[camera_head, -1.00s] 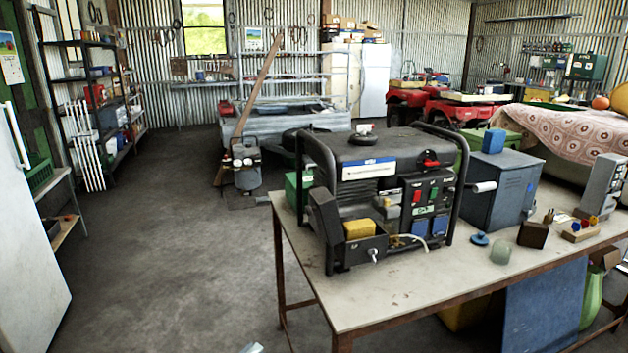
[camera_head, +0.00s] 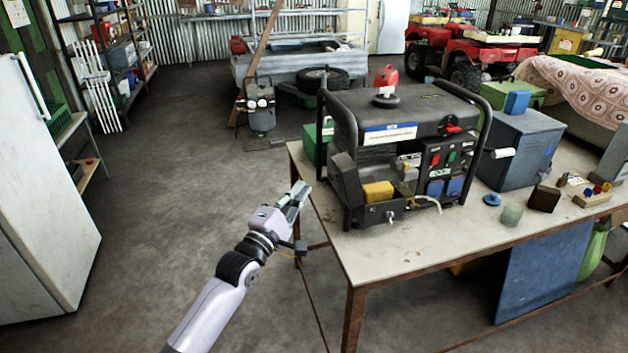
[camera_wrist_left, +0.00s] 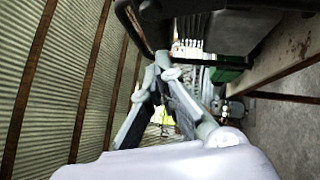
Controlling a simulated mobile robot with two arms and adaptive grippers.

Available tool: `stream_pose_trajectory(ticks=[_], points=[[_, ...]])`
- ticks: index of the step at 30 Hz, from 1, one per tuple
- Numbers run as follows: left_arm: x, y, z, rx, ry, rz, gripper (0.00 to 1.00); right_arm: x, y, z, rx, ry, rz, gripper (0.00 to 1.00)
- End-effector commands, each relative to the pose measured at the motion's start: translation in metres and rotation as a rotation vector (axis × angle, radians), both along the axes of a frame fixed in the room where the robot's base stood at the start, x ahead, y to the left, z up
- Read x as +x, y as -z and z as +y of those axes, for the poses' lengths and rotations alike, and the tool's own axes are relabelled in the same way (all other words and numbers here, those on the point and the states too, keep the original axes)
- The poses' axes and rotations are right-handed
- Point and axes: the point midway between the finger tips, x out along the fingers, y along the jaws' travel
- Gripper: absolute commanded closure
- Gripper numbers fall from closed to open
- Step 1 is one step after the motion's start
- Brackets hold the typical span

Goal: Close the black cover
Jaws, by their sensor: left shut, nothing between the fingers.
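The generator (camera_head: 400,110) stands on the workbench, in a black tubular frame. At its lower left front corner is a small dark box with a yellow block (camera_head: 378,192) in it. The black cover (camera_head: 346,180) stands raised and tilted at the left side of this box, so the box is open. My left gripper (camera_head: 300,190) is shut and empty, left of the cover and apart from it, near the bench's left edge. Its closed fingers (camera_wrist_left: 160,66) also show in the left wrist view, close to a dark tube of the frame. My right gripper is not in view.
The workbench (camera_head: 400,250) also bears a blue-grey box (camera_head: 520,150), a blue knob (camera_head: 491,200) and a dark block (camera_head: 543,198) to the right. A green box (camera_head: 318,142) sits behind the frame's left side. Open floor lies left of the bench; a white fridge (camera_head: 45,190) stands farther left.

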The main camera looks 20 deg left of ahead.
Motion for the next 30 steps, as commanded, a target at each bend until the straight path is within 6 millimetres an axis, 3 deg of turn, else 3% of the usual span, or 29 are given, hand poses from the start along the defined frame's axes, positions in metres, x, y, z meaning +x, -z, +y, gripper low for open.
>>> stream_pose_trajectory(ticks=[9,23,30], points=[[0.021,-0.013,-0.030,-0.001,0.000,-0.001,1.00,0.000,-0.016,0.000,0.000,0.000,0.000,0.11],[0.022,-0.013,-0.033,0.005,0.000,0.002,1.00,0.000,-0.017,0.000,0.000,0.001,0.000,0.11],[0.026,-0.022,-0.035,0.072,0.000,0.047,1.00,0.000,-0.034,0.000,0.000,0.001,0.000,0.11]])
